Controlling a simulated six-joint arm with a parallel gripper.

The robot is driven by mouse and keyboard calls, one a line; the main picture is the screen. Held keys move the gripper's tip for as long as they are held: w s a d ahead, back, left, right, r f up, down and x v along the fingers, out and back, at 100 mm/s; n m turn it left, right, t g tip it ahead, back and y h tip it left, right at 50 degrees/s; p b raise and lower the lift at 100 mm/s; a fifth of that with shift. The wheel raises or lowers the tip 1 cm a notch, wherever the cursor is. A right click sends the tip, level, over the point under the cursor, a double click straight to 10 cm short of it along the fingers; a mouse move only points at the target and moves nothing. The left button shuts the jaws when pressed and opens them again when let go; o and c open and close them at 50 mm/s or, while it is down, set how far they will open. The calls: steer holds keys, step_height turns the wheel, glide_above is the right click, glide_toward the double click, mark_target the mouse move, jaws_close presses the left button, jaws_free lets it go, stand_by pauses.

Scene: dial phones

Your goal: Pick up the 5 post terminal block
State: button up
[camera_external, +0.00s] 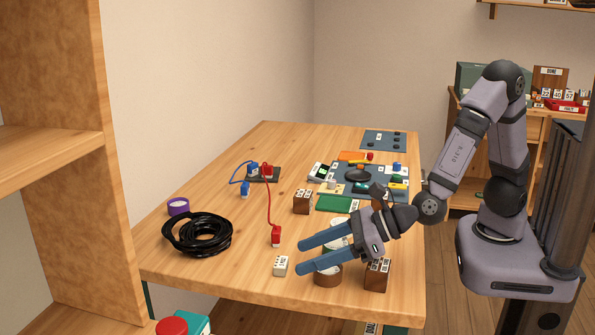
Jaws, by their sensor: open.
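My gripper (302,257) has two blue fingers spread apart and empty, pointing left over the near part of the wooden table (190,258). A small cream block (280,266) with dark marks on top sits just left of the fingertips, apart from them in the picture. A brown block (303,201) with a pale marked top stands farther back. A similar brown block (376,277) stands near the front right, below my wrist. The marks are too small to tell which of these is the terminal block.
A black cable coil (203,236) and a purple tape roll (178,207) lie at the left. A red plug (276,236) with a red cord lies behind the cream block. Mats with small parts fill the back right.

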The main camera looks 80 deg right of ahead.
mark_target(287, 261)
steer(key=shift+x, duration=2.6)
steer(key=shift+d+r, duration=0.1)
steer(key=shift+d, duration=0.05)
steer(key=shift+c, duration=0.4)
steer(key=c, duration=1.1)
